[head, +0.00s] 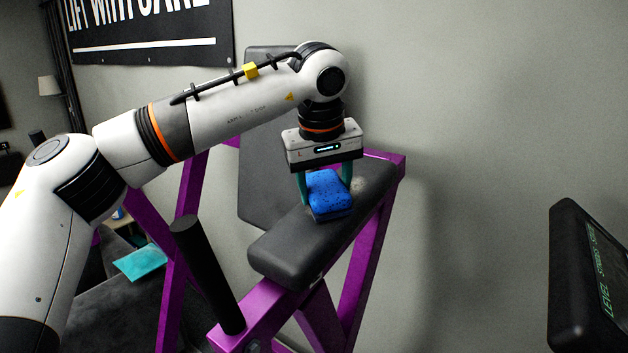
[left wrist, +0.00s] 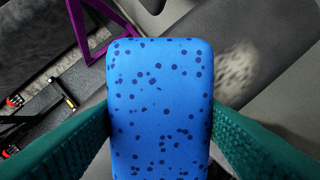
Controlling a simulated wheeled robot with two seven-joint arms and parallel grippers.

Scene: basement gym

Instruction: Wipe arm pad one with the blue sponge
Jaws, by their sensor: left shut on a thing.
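My left gripper (head: 325,188) is shut on the blue sponge (head: 328,188), which has dark spots and a dark underside. The sponge is just over or on the black arm pad (head: 290,248) of the purple-framed machine; I cannot tell whether they touch. In the left wrist view the sponge (left wrist: 160,105) fills the middle between the two green fingers. A pale, dusty patch (head: 358,184) lies on the pad just right of the sponge; it also shows in the left wrist view (left wrist: 236,72). My right gripper is not in view.
A purple frame (head: 372,240) carries the pad, with a black backrest (head: 262,160) behind it. A black upright handle (head: 207,275) stands to the front left. A dark display console (head: 585,270) is at the right. A grey wall lies behind.

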